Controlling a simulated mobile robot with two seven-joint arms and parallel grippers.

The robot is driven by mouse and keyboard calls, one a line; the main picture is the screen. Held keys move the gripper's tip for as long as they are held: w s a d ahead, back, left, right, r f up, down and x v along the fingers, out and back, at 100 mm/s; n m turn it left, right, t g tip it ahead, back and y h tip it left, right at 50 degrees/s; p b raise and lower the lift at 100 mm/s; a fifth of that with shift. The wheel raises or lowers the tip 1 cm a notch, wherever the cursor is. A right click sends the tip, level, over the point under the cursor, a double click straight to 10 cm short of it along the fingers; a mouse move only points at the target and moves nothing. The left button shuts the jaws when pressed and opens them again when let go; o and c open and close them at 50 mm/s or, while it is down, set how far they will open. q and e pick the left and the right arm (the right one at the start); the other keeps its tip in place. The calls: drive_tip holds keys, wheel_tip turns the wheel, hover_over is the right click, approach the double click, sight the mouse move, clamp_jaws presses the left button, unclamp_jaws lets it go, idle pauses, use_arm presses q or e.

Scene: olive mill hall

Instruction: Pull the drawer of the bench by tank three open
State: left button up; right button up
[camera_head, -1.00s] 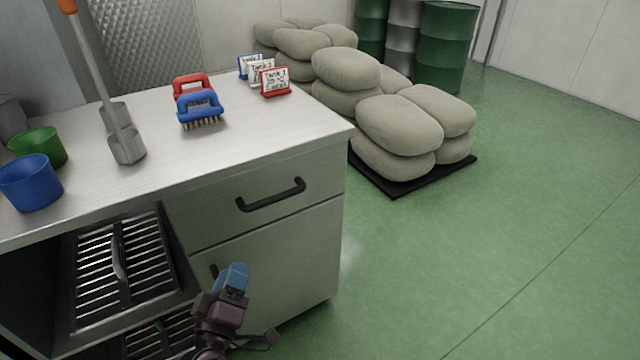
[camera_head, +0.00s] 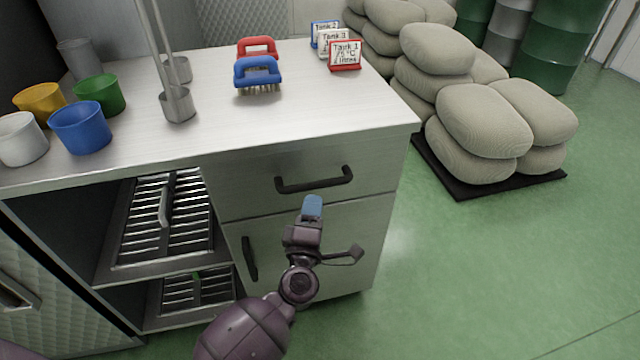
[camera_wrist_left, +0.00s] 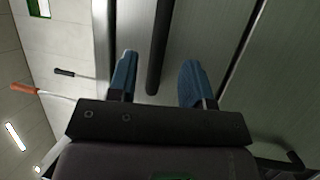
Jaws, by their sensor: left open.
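The bench drawer (camera_head: 370,165) is a grey metal front below the right end of the bench top, and it looks shut. Its dark bar handle (camera_head: 314,181) runs across the front. My left gripper (camera_head: 312,207) has blue fingertips and is just below and in front of the handle in the head view. In the left wrist view the two fingers of my left gripper (camera_wrist_left: 157,80) are apart, and the handle (camera_wrist_left: 158,50) shows between them. I cannot tell whether they touch it. My right gripper is not in view.
Below the drawer is a cupboard door with a dark handle (camera_head: 249,258). The bench top (camera_head: 330,110) holds cups, scoops, a blue brush (camera_head: 257,73) and tank signs (camera_head: 345,55). Sacks (camera_head: 484,120) lie on a black pallet (camera_head: 480,190) at right. The green floor (camera_head: 500,280) in front is clear.

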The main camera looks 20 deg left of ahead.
sight(318, 182)
use_arm(q)
drive_tip(key=x, duration=0.7)
clamp_jaws()
